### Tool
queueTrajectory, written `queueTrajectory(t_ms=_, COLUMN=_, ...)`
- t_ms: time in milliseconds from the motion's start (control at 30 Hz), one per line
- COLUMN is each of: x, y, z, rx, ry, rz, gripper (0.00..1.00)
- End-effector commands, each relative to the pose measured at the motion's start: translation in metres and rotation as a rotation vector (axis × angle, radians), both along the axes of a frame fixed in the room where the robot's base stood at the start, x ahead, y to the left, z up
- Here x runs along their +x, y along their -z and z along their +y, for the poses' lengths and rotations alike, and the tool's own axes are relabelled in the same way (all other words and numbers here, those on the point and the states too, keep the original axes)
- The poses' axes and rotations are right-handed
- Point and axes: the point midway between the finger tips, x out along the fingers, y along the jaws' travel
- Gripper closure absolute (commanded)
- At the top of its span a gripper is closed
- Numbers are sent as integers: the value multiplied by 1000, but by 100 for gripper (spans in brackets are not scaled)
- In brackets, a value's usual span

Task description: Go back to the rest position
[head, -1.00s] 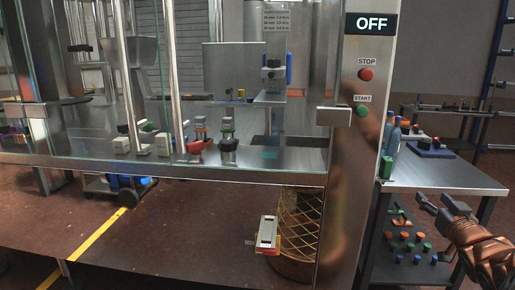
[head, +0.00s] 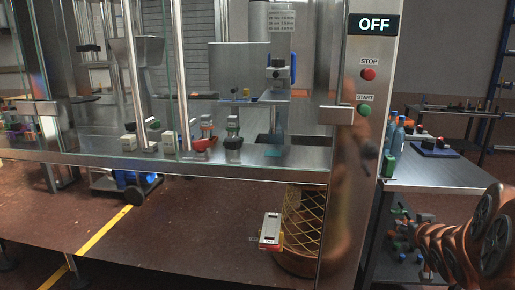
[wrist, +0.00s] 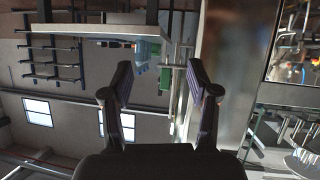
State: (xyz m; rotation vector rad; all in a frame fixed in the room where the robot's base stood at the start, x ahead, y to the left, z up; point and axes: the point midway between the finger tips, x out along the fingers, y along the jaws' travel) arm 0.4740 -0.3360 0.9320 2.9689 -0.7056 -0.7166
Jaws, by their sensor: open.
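My gripper (wrist: 161,85) is open and empty in the wrist view, with its two dark fingers apart. A white table edge, a green item and a blue item show beyond the fingers, in a view that looks turned over. In the head view only my copper-coloured arm shows at the lower right; I cannot make out the fingers there.
The steel machine with glass panels fills the left and middle. A side table (head: 440,176) stands at right, partly behind my arm. A wire basket (head: 303,225) stands below.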

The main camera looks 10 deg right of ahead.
Motion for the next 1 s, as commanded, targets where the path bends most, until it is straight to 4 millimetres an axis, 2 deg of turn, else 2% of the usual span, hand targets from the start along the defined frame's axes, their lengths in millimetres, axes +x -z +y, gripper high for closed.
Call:
queueTrajectory(t_ms=33, x=-1, y=6, z=15, rx=10, ry=-1, rz=50, gripper=40)
queueTrajectory(t_ms=167, x=-16, y=29, z=47, rx=52, ry=16, rz=198, gripper=40)
queueTrajectory(t_ms=367, x=-51, y=60, z=106, rx=123, ry=10, rz=428, gripper=40)
queueTrajectory(t_ms=567, x=-103, y=84, z=174, rx=204, ry=-32, rz=669, gripper=40)
queueTrajectory(t_ms=800, x=-182, y=99, z=255, rx=297, ry=-129, rz=963, gripper=40)
queueTrajectory(t_ms=1000, x=-237, y=99, z=300, rx=346, ry=-207, rz=1144, gripper=40)
